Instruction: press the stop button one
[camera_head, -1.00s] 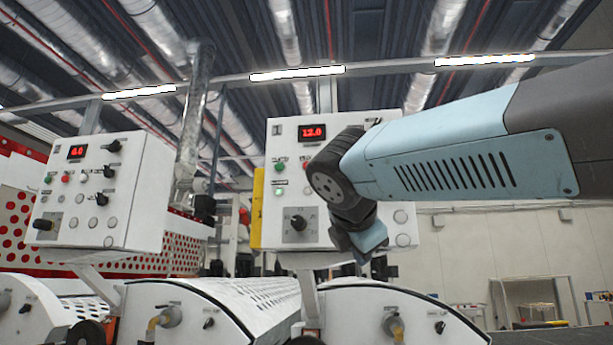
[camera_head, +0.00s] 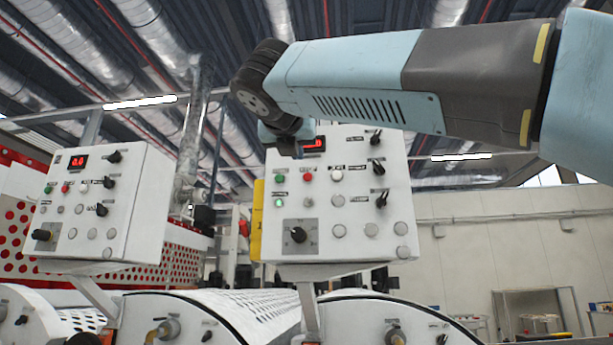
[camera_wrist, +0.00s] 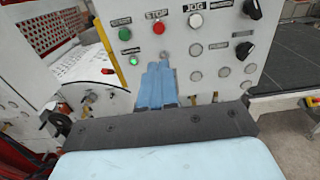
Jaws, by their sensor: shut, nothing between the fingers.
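The stop button (camera_head: 307,177) is a small red button on the white control panel in the middle of the head view, right of a green button (camera_head: 281,179). In the wrist view the red button (camera_wrist: 159,28) sits under a STOP label, beyond my fingertips. My gripper (camera_wrist: 160,66) has its blue fingers shut together, with nothing held. In the head view my gripper (camera_head: 290,150) is small, in front of the panel's top edge, just above the red button. The panel's number label and part of its red display are hidden behind my arm.
A second panel (camera_head: 91,208) with its own red button (camera_head: 65,187) stands at the left. Black knobs (camera_head: 298,234) and white buttons cover the middle panel. White machine housings (camera_head: 215,315) lie below. Open room and a wall (camera_head: 480,250) are at the right.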

